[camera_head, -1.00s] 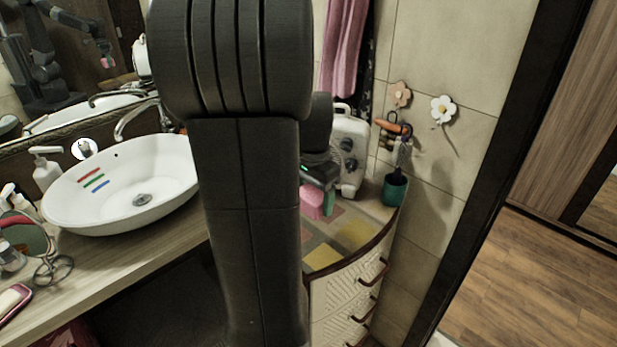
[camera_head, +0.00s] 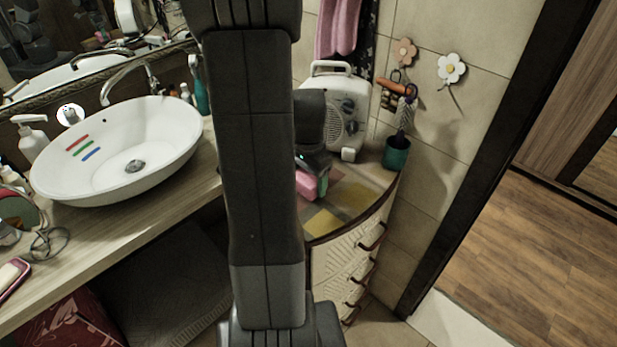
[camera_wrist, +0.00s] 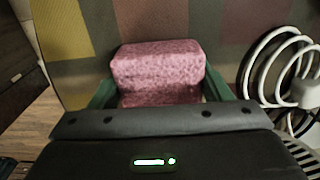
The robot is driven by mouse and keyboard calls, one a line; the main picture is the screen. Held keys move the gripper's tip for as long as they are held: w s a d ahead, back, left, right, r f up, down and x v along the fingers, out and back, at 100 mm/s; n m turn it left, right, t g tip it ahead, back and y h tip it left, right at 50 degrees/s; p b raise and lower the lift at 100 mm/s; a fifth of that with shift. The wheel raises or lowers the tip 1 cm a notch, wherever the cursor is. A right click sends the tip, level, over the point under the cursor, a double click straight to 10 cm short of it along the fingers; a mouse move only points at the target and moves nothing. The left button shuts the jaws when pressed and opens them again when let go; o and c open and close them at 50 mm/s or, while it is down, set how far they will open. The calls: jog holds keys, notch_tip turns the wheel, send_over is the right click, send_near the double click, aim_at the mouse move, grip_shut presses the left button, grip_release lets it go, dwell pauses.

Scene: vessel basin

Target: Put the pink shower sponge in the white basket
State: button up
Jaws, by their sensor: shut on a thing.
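The pink sponge (camera_wrist: 158,62) is a speckled block between the two green fingers of my gripper (camera_wrist: 159,92) in the wrist view. My gripper is shut on it. In the head view the sponge (camera_head: 306,184) shows just right of my arm, over the patchwork top of the corner cabinet, and my arm hides part of it. I cannot tell whether it touches the top. I cannot make out a white basket in either view.
A white heater (camera_head: 343,105) stands behind my gripper, and its coiled white cable (camera_wrist: 262,55) lies close on the right. A green cup (camera_head: 397,152) is at the cabinet's right edge. A white basin (camera_head: 120,150) sits on the counter (camera_head: 120,230) left of my arm.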

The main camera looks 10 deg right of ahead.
jog(key=shift+f, duration=0.15)
jog(key=o, duration=0.6)
jog(key=shift+c, duration=0.2)
jog(key=o, duration=0.4)
jog(key=shift+c, duration=0.2)
